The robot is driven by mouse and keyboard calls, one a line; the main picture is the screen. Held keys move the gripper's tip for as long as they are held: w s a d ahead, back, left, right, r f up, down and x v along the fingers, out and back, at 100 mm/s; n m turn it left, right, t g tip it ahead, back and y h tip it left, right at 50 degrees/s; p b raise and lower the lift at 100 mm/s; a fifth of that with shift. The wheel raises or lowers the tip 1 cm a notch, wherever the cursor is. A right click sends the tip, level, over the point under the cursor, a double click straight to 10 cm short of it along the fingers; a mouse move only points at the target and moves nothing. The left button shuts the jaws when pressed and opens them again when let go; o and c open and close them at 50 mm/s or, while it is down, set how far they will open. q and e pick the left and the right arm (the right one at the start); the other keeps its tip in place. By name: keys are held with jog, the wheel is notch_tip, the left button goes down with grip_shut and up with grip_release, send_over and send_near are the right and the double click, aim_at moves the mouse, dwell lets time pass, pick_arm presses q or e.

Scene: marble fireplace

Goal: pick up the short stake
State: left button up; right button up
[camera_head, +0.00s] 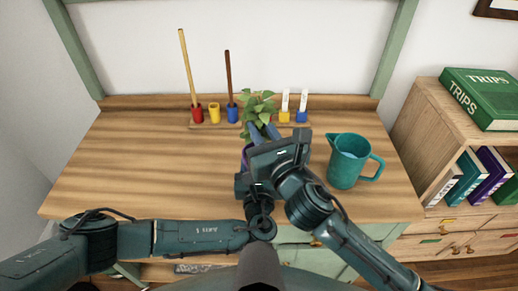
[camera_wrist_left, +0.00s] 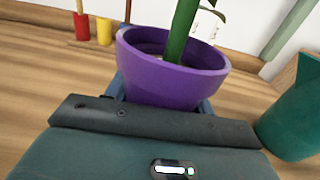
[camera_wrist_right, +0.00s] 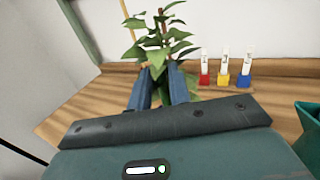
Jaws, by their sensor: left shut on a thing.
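A thin dark brown stake (camera_head: 228,72) stands upright in a blue holder (camera_head: 233,113) at the back of the table; it is the shorter of the two stakes. A taller pale stake (camera_head: 187,66) stands in a red holder (camera_head: 197,113) to its left. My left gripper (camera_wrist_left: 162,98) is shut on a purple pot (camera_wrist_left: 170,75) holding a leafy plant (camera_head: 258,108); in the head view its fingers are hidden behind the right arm. My right gripper (camera_head: 263,133) is open, its fingers (camera_wrist_right: 160,88) apart at the plant's leaves, right of the dark stake.
An empty-looking yellow holder (camera_head: 214,113) stands between the stakes. White-labelled blocks, yellow (camera_head: 285,115) and blue (camera_head: 301,115), stand right of the plant; a red one (camera_wrist_right: 204,78) shows too. A teal pitcher (camera_head: 345,162) stands at the right. The table's left side (camera_head: 115,165) is clear.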

grip_shut()
notch_tip(320, 180, up, 28)
dwell(0.6)
pick_arm(q)
jog(key=o, duration=1.2)
jog(key=shift+o, duration=0.2)
